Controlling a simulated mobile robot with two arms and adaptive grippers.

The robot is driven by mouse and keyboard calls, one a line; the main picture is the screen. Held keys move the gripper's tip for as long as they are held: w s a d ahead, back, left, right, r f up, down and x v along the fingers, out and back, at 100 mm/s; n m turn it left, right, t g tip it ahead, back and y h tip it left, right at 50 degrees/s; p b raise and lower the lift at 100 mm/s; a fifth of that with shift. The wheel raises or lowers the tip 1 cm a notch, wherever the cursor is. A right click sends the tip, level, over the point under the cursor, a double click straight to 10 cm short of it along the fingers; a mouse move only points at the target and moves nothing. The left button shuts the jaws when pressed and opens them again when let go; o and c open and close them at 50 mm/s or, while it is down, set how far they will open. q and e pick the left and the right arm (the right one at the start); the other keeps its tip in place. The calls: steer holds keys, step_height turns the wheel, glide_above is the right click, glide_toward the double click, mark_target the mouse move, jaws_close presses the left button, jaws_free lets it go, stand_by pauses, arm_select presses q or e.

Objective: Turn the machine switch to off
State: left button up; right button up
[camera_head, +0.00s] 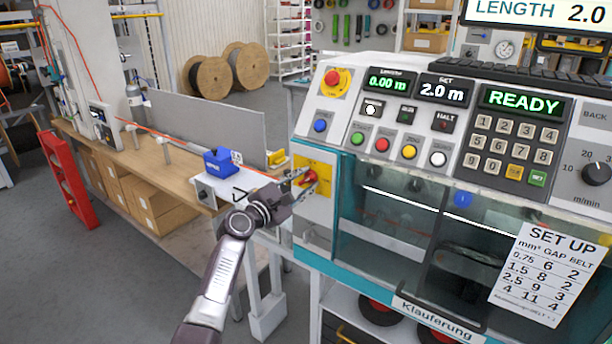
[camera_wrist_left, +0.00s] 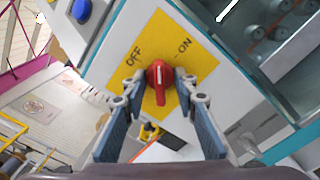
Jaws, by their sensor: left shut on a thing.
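The machine switch (camera_head: 311,177) is a red knob on a yellow plate at the left end of the machine's front. In the left wrist view the red knob (camera_wrist_left: 158,80) sits on the yellow plate (camera_wrist_left: 195,68), with OFF printed to its upper left and ON to its upper right. The knob's white mark points up in that view, between the two words. My left gripper (camera_head: 297,182) reaches the knob from the left. In the wrist view its fingers (camera_wrist_left: 158,84) are shut on the knob, one on each side.
The machine's panel holds a red emergency button (camera_head: 333,78), a blue button (camera_head: 320,126) and a READY display (camera_head: 522,101). A wooden bench (camera_head: 170,173) with a blue device (camera_head: 219,162) stands to the left. Below it the floor is grey.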

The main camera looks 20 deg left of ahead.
arm_select(q)
steer(key=shift+n+p, duration=1.9)
steer(key=shift+n, duration=0.2)
steer(key=shift+n+p, duration=2.05)
steer(key=shift+n, duration=0.35)
steer(key=o, duration=0.8)
steer(key=shift+s+a+p, duration=0.2)
steer(key=shift+s+p, duration=0.25)
steer(key=shift+s, duration=0.05)
steer(key=shift+s+a+r+p, duration=0.1)
steer(key=shift+s+a+p, duration=0.1)
steer(key=shift+s+p, duration=0.4)
steer(key=shift+v, duration=1.1)
steer(key=v, duration=0.3)
steer(key=shift+s+a, duration=0.1)
steer(key=shift+s, duration=0.15)
